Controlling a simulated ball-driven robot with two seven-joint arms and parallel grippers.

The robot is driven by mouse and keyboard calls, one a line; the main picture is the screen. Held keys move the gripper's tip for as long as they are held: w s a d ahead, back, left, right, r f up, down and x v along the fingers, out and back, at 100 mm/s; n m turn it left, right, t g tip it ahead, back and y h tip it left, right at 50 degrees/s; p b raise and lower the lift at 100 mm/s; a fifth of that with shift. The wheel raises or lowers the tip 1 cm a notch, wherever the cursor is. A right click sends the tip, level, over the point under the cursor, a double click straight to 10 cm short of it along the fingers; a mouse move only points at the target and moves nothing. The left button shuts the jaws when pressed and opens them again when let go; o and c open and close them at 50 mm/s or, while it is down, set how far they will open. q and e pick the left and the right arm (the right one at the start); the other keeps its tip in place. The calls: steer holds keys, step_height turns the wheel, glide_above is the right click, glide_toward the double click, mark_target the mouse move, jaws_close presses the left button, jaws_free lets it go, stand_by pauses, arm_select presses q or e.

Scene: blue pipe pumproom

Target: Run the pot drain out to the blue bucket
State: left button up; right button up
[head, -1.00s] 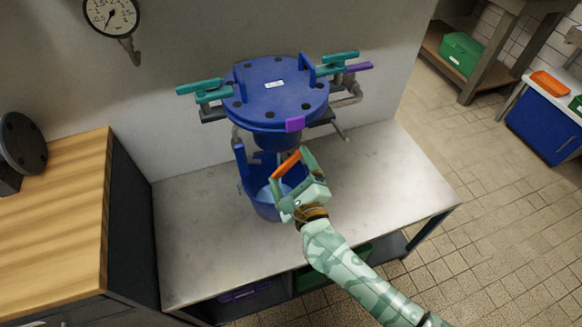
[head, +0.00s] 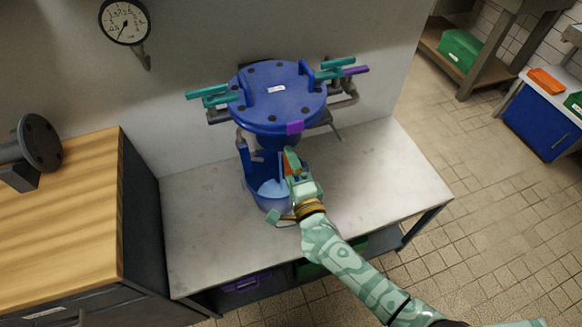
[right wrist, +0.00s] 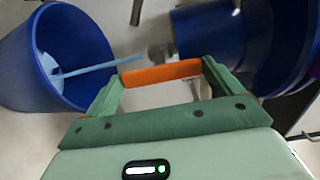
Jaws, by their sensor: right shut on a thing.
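The blue pot (head: 275,98) with its bolted lid stands on the metal bench. The blue bucket (head: 268,202) is on the bench below its front; it also shows at the left of the right wrist view (right wrist: 85,50). A pale blue stream (right wrist: 95,67) runs into the bucket, and pale liquid (head: 274,187) lies inside it. My right gripper (right wrist: 160,80) is shut on the orange drain handle (right wrist: 160,73), which sits crosswise between the fingers. In the head view the gripper hides most of the handle and the drain outlet. My left gripper is out of view.
Teal-handled clamps (head: 213,96) stick out at the pot's sides, and a purple tab (head: 295,127) is on its front. The metal bench (head: 390,165) is clear to the right. A wooden-topped cabinet (head: 70,215) stands left. A gauge (head: 125,22) hangs on the wall.

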steer(key=shift+f, duration=0.1)
stand_by(0.5)
steer(key=o, duration=0.7)
steer(key=shift+s, duration=0.1)
steer(key=p+v, duration=0.2)
steer(key=v, duration=1.4)
steer(key=shift+p, duration=0.35)
steer(key=shift+s, duration=0.1)
